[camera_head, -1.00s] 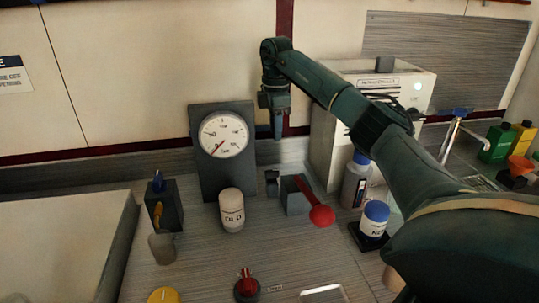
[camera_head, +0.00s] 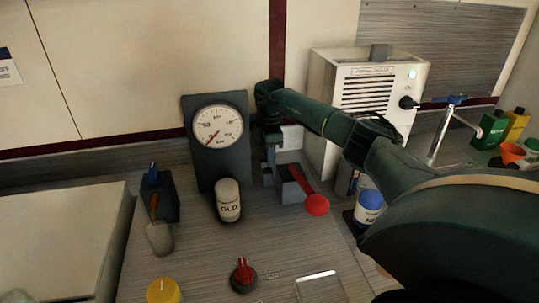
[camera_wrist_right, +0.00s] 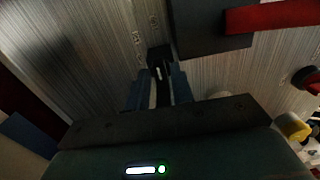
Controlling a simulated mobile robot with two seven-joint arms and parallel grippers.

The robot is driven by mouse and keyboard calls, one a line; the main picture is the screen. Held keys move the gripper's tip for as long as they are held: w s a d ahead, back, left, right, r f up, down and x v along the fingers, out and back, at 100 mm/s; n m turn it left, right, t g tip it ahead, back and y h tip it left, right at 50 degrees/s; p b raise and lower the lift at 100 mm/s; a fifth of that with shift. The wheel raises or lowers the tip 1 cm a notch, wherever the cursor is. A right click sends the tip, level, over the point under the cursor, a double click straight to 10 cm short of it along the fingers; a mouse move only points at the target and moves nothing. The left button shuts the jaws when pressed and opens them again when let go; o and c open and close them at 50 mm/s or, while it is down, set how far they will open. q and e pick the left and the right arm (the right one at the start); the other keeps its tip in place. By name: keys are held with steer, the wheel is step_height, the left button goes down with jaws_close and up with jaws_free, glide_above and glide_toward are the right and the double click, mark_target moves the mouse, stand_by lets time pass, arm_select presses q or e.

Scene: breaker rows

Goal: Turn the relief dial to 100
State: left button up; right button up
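The relief dial is most likely the small black knob (camera_wrist_right: 159,60) on the striped panel in the right wrist view, with pale markings beside it. My right gripper (camera_wrist_right: 160,78) points down at it; its two blue fingers are apart, one to each side of the knob. I cannot tell whether they touch it. In the head view my right gripper (camera_head: 269,172) is low beside the red-handled lever block and hides the knob. The white gauge (camera_head: 217,128) has its red needle pointing lower left. My left gripper is not in view.
A red ball-ended lever (camera_head: 316,204) stands close to the right of my gripper. A red knob (camera_head: 243,275), a yellow knob (camera_head: 163,291) and a blue-capped jar (camera_head: 368,206) are nearer. A white chiller box (camera_head: 340,85) stands behind.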

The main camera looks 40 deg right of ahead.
steer(key=shift+f, duration=0.25)
jaws_close()
steer(key=shift+r, duration=0.1)
steer(key=n+p, duration=0.1)
steer(key=n, duration=0.1)
steer(key=shift+w+n, duration=0.1)
steer(key=shift+n, duration=0.3)
steer(key=shift+w+n, duration=0.2)
steer(key=shift+n, duration=2.1)
